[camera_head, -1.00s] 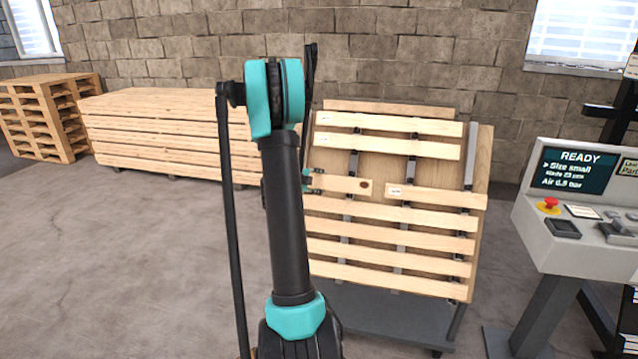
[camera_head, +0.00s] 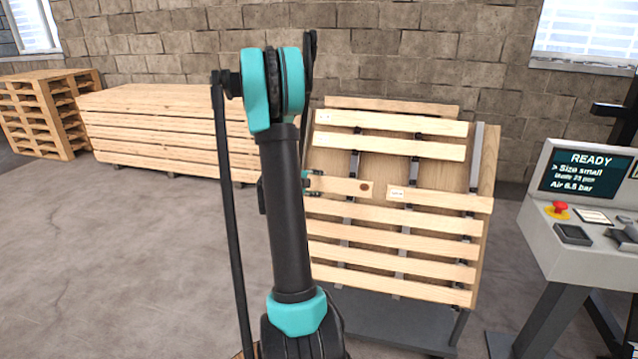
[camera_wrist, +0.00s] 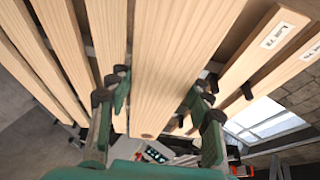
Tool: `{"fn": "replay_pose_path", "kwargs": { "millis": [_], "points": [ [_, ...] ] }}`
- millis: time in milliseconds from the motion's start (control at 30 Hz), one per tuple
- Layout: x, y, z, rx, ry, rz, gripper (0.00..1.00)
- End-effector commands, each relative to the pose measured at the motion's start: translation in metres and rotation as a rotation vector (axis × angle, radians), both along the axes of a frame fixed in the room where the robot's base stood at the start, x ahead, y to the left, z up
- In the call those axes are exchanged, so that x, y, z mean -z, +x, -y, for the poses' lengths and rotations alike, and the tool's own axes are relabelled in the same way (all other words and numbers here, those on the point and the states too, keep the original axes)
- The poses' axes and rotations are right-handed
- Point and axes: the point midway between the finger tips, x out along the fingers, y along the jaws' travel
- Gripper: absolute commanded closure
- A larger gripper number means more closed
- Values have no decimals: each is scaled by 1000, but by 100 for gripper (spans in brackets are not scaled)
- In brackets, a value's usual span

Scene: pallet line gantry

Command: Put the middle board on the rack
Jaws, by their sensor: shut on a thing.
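A pale board with a dark knot near its end (camera_head: 345,186) lies across the middle row of the slanted rack (camera_head: 476,155). My gripper (camera_head: 312,182), mostly hidden behind my arm, is at this board's left part. In the wrist view, the green and black fingers of my gripper (camera_wrist: 163,92) are on both sides of the board (camera_wrist: 165,65), shut on it. The board's knot end points toward my palm. In the head view its right end stops just short of a labelled board (camera_head: 440,199) in the same row. Whether it touches the rack's supports is hidden.
Other slats lie above (camera_head: 390,147) and below (camera_head: 400,243) on the rack. A long board stack (camera_head: 165,130) and pallets (camera_head: 38,115) stand at left. A control console (camera_head: 580,200) showing READY stands at right. Floor at left is clear.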

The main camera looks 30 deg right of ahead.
Motion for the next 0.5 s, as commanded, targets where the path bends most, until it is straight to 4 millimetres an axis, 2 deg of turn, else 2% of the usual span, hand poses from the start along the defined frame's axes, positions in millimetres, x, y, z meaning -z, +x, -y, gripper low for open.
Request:
{"fn": "replay_pose_path", "kwargs": {
  "millis": [500],
  "points": [
    [18, 22, 26, 0, 0, 1, 86]
  ]
}}
